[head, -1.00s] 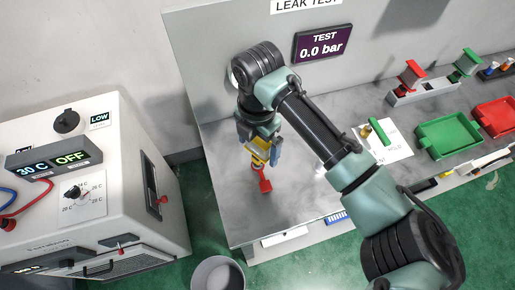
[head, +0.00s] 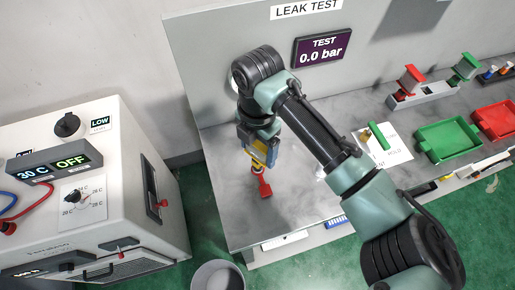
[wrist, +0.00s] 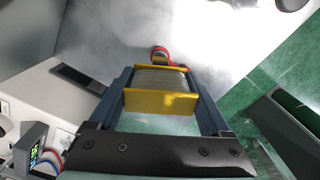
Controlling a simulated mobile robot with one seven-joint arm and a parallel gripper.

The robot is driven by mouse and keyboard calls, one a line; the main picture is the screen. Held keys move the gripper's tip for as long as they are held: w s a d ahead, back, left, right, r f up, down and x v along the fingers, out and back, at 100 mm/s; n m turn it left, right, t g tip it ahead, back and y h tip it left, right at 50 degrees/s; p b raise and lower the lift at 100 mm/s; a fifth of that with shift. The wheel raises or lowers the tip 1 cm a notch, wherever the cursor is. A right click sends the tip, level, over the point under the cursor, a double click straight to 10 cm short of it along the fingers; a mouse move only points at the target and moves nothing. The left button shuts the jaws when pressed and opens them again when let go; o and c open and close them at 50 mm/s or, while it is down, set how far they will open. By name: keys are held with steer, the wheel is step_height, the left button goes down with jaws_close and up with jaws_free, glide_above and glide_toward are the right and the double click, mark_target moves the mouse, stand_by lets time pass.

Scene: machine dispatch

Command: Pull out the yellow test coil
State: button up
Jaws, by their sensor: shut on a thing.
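The yellow test coil (wrist: 162,102) sits between the two fingers of my gripper (wrist: 165,95) in the wrist view, with yellow end plates and a grey winding. In the head view the coil (head: 259,154) is partly hidden by my gripper (head: 258,148), which is shut on it above the left part of the bench. A red part (head: 263,188) shows just below the coil on the bench; it also shows beyond the coil in the wrist view (wrist: 160,52). I cannot tell whether coil and red part touch.
The grey bench (head: 225,205) has bare surface around the gripper. A white card (head: 388,147) with a green piece, a green tray (head: 447,140) and a red tray (head: 495,118) lie to the right. A white machine (head: 100,190) stands left, a bin (head: 217,275) in front. The display (head: 322,46) reads 0.0 bar.

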steer(key=shift+r+p, duration=3.9)
steer(key=shift+r, duration=0.9)
